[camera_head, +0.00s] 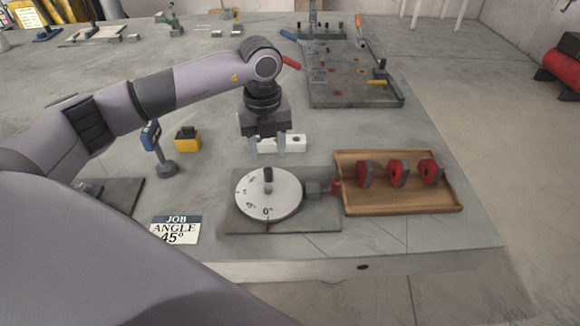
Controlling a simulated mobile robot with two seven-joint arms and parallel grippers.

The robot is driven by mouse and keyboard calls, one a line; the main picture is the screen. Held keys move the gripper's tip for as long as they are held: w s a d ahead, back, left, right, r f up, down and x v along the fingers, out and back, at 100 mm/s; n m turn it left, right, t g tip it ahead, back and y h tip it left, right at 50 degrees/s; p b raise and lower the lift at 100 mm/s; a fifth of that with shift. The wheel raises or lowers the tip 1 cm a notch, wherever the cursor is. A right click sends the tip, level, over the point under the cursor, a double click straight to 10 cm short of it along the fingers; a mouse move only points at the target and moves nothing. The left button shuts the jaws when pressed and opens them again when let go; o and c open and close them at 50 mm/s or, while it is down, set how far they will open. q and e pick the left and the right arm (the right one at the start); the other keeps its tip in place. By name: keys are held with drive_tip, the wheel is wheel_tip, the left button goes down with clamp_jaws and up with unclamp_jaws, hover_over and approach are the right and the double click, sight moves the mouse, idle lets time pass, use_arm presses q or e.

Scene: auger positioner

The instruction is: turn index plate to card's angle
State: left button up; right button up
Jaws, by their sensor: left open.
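The index plate (284,188) is a round pale disc with a dark upright peg (268,175) near its middle. A grey block with a red knob (336,185) is at the plate's right side. My left gripper (264,150) is open, pointing down, above and just behind the plate. It appears empty and apart from the peg. My right gripper is not in view.
A wooden tray (400,208) with three red parts stands right of the plate. A yellow block (188,144) and a blue-headed stand (165,167) are to the left. A grey fixture board (345,98) is at the back.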

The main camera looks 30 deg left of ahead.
sight(268, 169)
use_arm(q)
drive_tip(key=shift+a+f, duration=0.1)
drive_tip(key=shift+f, duration=3.35)
clamp_jaws()
